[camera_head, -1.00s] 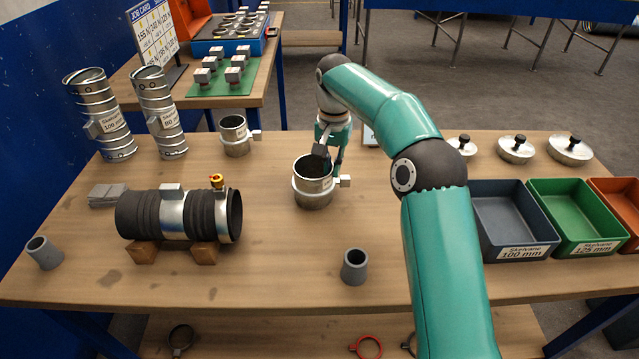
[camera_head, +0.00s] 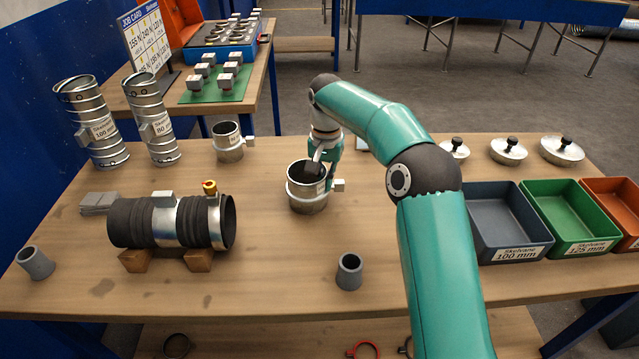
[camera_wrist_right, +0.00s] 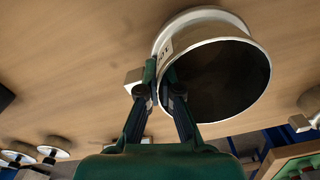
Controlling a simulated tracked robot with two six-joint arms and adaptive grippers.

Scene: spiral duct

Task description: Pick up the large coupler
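The large coupler (camera_head: 308,197) is a silver open-topped ring with a side block (camera_head: 339,185), upright on the bench near the middle. It also shows in the right wrist view (camera_wrist_right: 222,28), with a dark inside. My right gripper (camera_head: 319,168) reaches down over its far right rim. In the right wrist view the fingers (camera_wrist_right: 159,82) straddle the coupler wall, one inside and one outside. They look closed on the wall, with little gap. The finger ends are partly hidden in the head view. My left gripper is not in view.
A smaller coupler (camera_head: 229,148) stands behind left. A dark sleeved duct (camera_head: 132,222) rests on wooden blocks, left. A grey tube (camera_head: 349,272) stands in front. Blue-grey (camera_head: 514,254), green and orange bins are right, lidded caps (camera_head: 509,152) behind them. Bench is clear around the coupler.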

